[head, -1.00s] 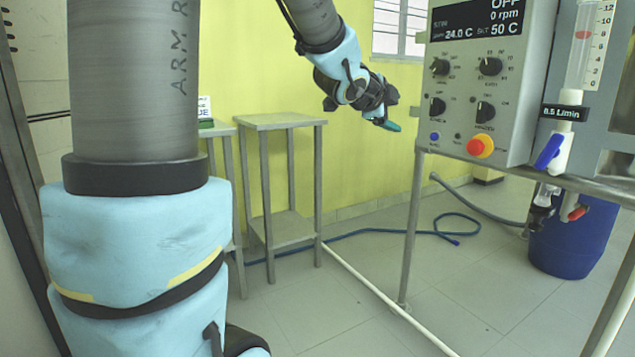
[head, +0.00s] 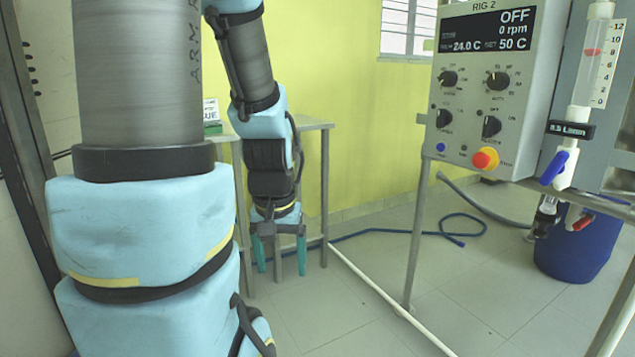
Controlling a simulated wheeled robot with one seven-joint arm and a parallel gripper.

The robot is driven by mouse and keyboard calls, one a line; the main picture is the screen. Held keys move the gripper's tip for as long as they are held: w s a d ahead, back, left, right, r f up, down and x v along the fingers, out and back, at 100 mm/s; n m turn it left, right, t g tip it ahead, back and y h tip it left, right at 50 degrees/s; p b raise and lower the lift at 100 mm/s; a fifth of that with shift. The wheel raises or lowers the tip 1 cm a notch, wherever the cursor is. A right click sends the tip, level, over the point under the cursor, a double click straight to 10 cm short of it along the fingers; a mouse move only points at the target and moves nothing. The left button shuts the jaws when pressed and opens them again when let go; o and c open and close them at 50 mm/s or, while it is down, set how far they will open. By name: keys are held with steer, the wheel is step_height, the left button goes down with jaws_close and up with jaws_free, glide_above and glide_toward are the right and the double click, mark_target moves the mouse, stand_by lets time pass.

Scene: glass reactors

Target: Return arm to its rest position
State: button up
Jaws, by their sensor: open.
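My gripper (head: 281,262) hangs in the left-centre of the head view, pointing straight down. Its two teal fingers are spread apart with nothing between them. My forearm comes down from the top of the view, in front of the small grey table (head: 312,125), and hides much of it. The gripper touches nothing that I can see.
At right stands the Rig 2 control panel (head: 463,105), reading OFF, with a red stop button (head: 485,158) and a flowmeter (head: 597,60). A metal frame post (head: 415,230) and a white floor pipe (head: 380,298) are right of the gripper.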

step_height(320, 180, up, 25)
steer(key=p, duration=2.3)
steer(key=shift+f, duration=0.15)
